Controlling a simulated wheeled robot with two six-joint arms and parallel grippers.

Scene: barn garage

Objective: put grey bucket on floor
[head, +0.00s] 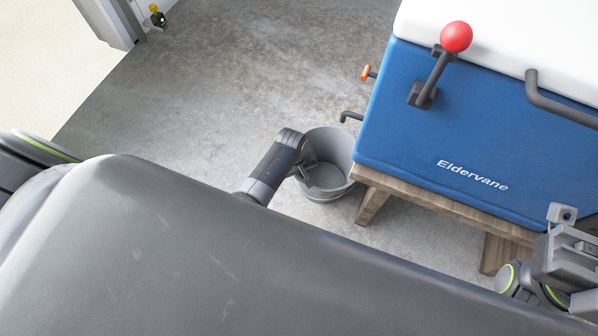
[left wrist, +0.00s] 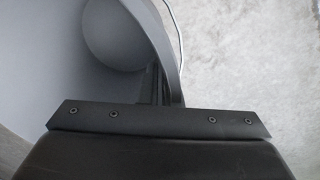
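The grey bucket (head: 338,150) is upright or nearly so in the middle of the head view, left of the wooden stand. I cannot tell for sure whether its base touches the floor (head: 225,85). My left gripper (head: 303,172) reaches to the bucket's left side and is shut on its rim. In the left wrist view the bucket (left wrist: 115,35) fills the left part, with its wall running between my fingers and a thin wire handle beside it. My right gripper (head: 572,250) is at the lower right edge, with its fingertips unclear.
A blue cooler (head: 430,140) with a white lid and red-knobbed lever (head: 456,38) stands on a wooden stand (head: 420,203), close right of the bucket. A door frame (head: 110,20) is at the upper left.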

